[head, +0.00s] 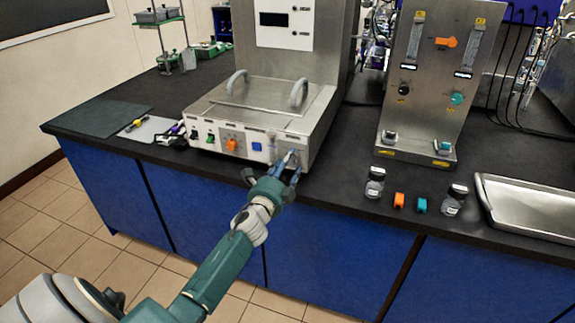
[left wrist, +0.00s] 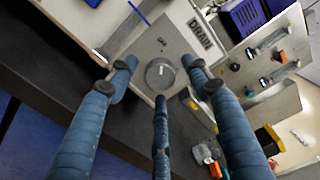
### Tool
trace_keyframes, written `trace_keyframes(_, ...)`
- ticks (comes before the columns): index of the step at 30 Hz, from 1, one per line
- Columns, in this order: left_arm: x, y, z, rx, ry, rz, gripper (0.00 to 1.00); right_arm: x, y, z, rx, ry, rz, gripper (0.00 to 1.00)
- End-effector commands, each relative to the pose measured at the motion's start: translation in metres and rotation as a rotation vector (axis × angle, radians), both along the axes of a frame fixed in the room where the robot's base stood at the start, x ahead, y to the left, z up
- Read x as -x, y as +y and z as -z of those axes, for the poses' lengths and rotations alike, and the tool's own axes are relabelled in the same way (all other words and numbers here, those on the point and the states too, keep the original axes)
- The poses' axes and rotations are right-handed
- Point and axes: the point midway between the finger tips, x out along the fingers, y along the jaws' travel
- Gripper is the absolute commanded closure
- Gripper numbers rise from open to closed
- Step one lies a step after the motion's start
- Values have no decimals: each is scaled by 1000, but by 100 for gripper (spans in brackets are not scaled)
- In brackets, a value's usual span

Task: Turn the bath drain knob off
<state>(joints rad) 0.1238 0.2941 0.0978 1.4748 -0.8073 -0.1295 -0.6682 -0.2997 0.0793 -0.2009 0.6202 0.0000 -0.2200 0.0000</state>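The drain knob (left wrist: 161,74) is a round grey knob with a small light mark on its face. It sits on a metal plate under the label DRAIN (left wrist: 200,34) in the left wrist view. In the head view the knob is largely hidden by my fingers at the right end of the bath's front panel. My left gripper (head: 287,166) is in front of that panel. Its three blue fingers are spread, with the knob showing between the tips; I cannot tell whether they touch it. My right gripper is in neither view.
The steel bath (head: 262,97) with two lid handles stands on the dark bench. To the right are a flowmeter panel (head: 425,75), small bottles (head: 375,183) and a metal tray (head: 484,190).

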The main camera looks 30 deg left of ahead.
Motion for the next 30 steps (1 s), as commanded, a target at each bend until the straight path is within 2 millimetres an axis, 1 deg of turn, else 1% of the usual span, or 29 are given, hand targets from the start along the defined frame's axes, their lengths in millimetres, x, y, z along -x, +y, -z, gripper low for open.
trace_keyframes(2,1,0,0,-1,-1,0,51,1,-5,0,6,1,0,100)
trace_keyframes(5,7,-2,0,-1,0,1,51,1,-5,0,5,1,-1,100)
trace_keyframes(8,21,-5,1,-1,1,2,51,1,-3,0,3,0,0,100)
trace_keyframes(15,72,-17,1,1,2,1,51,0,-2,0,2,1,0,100)
trace_keyframes(18,90,-22,1,1,2,1,51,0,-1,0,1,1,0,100)
trace_keyframes(21,104,-25,1,0,2,0,51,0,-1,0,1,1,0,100)
trace_keyframes(25,114,-28,0,1,1,0,51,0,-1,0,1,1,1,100)
trace_keyframes(30,117,-28,0,0,0,0,51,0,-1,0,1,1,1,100)
